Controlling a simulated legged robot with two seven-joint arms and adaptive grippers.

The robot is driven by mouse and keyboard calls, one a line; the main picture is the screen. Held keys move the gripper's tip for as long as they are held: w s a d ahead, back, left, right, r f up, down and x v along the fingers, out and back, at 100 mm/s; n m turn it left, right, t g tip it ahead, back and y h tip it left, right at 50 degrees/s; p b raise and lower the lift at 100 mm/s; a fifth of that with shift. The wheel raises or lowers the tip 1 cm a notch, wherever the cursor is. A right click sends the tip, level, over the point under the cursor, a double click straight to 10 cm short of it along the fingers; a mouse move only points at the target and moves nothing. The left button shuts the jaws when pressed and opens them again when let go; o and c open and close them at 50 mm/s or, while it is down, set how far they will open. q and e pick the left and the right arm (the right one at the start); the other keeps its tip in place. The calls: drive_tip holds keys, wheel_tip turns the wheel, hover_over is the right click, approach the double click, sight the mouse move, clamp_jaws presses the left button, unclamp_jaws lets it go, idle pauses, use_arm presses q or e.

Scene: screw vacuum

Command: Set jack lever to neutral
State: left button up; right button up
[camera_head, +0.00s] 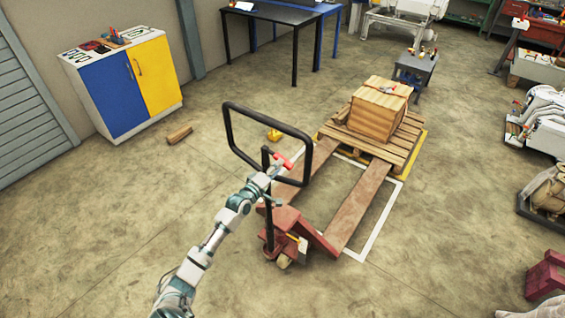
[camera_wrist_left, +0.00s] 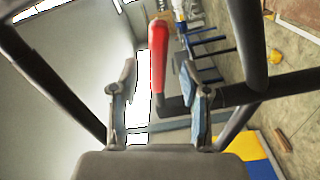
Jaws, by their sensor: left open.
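The pallet jack (camera_head: 284,222) is red with brown forks and a black looped handle (camera_head: 228,128). Its red jack lever (camera_head: 287,161) sticks out at the lower part of the handle loop. My left gripper (camera_head: 275,172) is at the lever, just below and left of its red grip. In the left wrist view the red lever (camera_wrist_left: 157,50) stands between the two open fingers of my left gripper (camera_wrist_left: 158,78), with gaps showing on both sides. The lever's dark base (camera_wrist_left: 175,105) joins the black handle bar. My right gripper is not in view.
A wooden crate (camera_head: 378,108) sits on a pallet (camera_head: 408,138) beyond the forks. A blue and yellow cabinet (camera_head: 122,82) stands at the left wall. A wood block (camera_head: 179,134) and a yellow object (camera_head: 274,135) lie on the floor. Floor left of the jack is mostly clear.

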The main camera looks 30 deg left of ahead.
use_arm(q)
drive_tip(key=shift+w+d, duration=0.2)
drive_tip(key=shift+w, duration=1.75)
drive_tip(key=shift+a, duration=0.1)
drive_tip(key=shift+c, duration=1.4)
clamp_jaws()
